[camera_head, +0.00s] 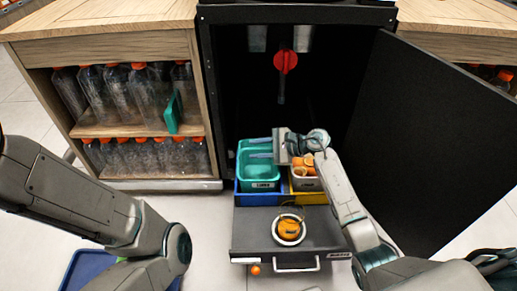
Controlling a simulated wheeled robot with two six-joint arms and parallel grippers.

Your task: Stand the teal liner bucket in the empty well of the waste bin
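The waste bin is a pulled-out drawer with a blue well (260,199) on the left and a yellow well (312,198) on the right. The teal liner bucket (260,174) sits upright in the blue well, with a pale label on its front. Whether it rests on the well's bottom is hidden. My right gripper (259,148) reaches in from the right over the bucket's far part. Its two fingers are apart, with teal showing between them. I cannot tell whether they touch the bucket. My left arm shows at lower left, but its gripper is out of view.
A beige bucket (306,184) with oranges stands in the yellow well. In front, a dark ledge (262,240) with a handle bears a round holder with an orange (289,228). The open black door (430,140) stands right of my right arm. Bottle shelves (135,130) are at left.

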